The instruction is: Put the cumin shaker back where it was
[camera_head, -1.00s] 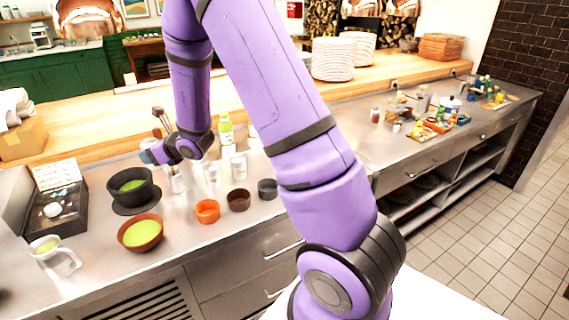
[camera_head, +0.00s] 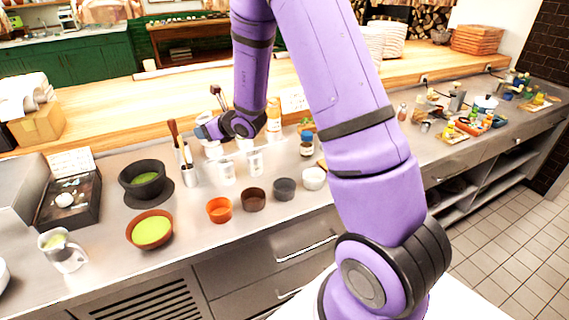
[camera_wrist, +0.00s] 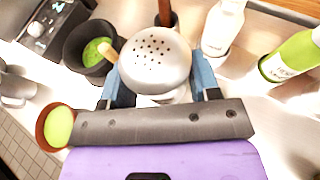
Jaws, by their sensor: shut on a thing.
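The shaker, with a silver domed lid full of small holes (camera_wrist: 155,60), is held between my gripper's blue fingers in the wrist view. I see it from above, so its body and any label are hidden. My gripper (camera_wrist: 157,84) is shut on it. In the head view my gripper (camera_head: 204,130) is over the back part of the steel counter (camera_head: 110,222), near the wooden ledge. The held shaker is mostly hidden there. I cannot tell whether its base touches the counter.
Two labelled jars (camera_head: 255,163) stand in front of my gripper. A utensil holder (camera_head: 189,174) is close on its left. A white bottle (camera_wrist: 222,28) and a green bottle (camera_wrist: 292,57) stand nearby. Small cups (camera_head: 219,209) line the front; a dark bowl (camera_head: 128,178) is left.

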